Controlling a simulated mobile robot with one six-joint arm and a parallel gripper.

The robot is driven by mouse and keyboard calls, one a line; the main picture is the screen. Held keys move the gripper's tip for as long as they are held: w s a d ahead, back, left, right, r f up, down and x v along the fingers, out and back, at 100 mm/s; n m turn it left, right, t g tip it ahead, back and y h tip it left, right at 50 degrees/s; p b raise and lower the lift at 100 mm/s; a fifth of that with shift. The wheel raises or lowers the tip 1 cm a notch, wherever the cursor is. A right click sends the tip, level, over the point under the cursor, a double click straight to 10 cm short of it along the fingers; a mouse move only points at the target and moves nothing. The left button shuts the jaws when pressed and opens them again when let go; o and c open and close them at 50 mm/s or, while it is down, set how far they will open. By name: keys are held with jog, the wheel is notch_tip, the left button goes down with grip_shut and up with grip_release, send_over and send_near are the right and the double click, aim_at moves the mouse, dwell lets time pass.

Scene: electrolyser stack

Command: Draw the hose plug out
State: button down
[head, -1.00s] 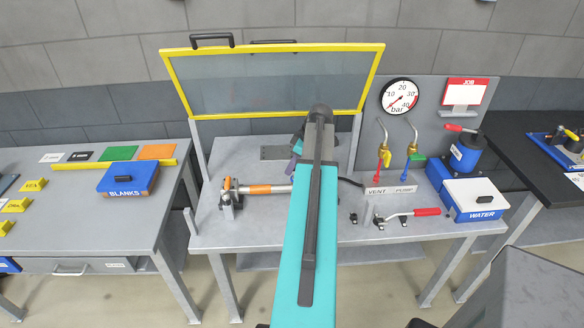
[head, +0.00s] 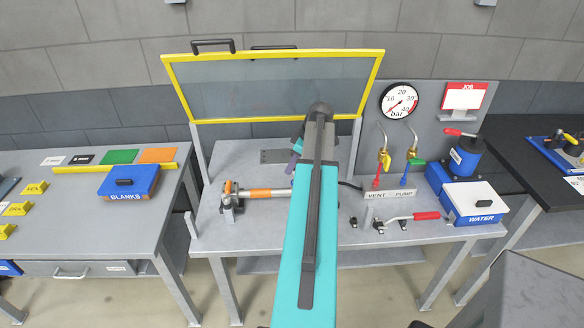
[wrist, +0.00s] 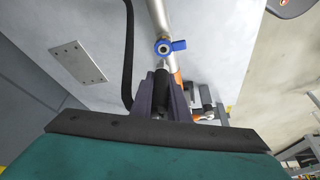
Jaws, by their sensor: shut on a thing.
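In the wrist view my gripper (wrist: 162,88) is shut on the hose plug (wrist: 159,102), a dark cylinder between the two dark fingers. A black hose (wrist: 128,50) loops down beside the left finger. Just beyond the fingertips lies the silver pipe (wrist: 156,15) with a blue winged fitting (wrist: 170,46). I cannot tell whether the plug is still seated in a socket. In the head view my arm covers most of the gripper, with only a purple finger part (head: 297,146) showing. The silver pipe with orange bands (head: 258,192) runs left from behind my arm.
A raised clear guard with a yellow frame (head: 275,122) stands behind the bench. A vent and pump panel (head: 388,194), a red-handled lever (head: 425,216) and a WATER box (head: 476,204) are on the right. A flat grey plate (wrist: 77,62) lies left of the hose.

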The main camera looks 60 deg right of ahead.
jog(key=shift+r+p, duration=0.4)
jog(key=shift+r, duration=0.75)
